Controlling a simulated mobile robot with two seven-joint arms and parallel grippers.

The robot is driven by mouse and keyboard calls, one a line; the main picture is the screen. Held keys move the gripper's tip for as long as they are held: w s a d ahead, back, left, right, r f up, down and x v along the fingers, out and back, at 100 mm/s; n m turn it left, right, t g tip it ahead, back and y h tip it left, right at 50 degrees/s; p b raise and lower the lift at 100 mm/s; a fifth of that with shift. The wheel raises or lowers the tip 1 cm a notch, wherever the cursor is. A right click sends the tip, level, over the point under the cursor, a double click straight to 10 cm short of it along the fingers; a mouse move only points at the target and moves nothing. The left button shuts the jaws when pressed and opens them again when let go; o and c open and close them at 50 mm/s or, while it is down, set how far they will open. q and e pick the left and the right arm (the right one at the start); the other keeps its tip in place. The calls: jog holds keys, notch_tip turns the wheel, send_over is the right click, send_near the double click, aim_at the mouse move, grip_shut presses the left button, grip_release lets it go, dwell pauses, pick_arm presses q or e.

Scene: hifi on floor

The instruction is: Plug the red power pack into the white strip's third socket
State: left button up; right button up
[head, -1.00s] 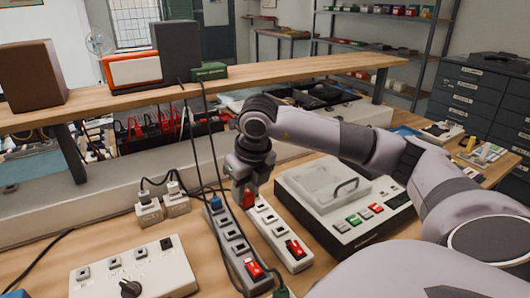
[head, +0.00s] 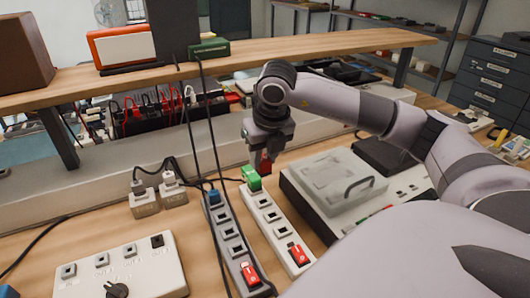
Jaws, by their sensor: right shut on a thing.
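The white strip (head: 284,236) lies on the bench, with a green plug (head: 251,178) at its far end and a red switch (head: 297,253) at its near end. Several open sockets show between them. My right gripper (head: 266,155) is shut on the red power pack (head: 265,167) and points down. The pack is just behind and right of the green plug; its lower end is partly hidden, and I cannot tell whether it touches anything. My left gripper is not in view.
A grey strip (head: 230,238) with a blue plug (head: 212,197) lies close left. Black cables hang down over it. A console with a clear lid (head: 338,185) stands close right. A switch box (head: 120,272) is at front left. A raised shelf (head: 300,55) runs behind.

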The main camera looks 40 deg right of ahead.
aim_at(265, 174)
jog(key=shift+f+b, duration=2.45)
jog(key=shift+f, duration=1.3)
jog(key=shift+w, duration=0.1)
jog(key=shift+f+b, duration=0.8)
jog(key=shift+b, duration=0.05)
jog(key=shift+f+b, duration=0.2)
jog(key=shift+b, duration=0.3)
dwell(1.2)
jog(key=o, duration=1.1)
jog(key=shift+c, duration=0.2)
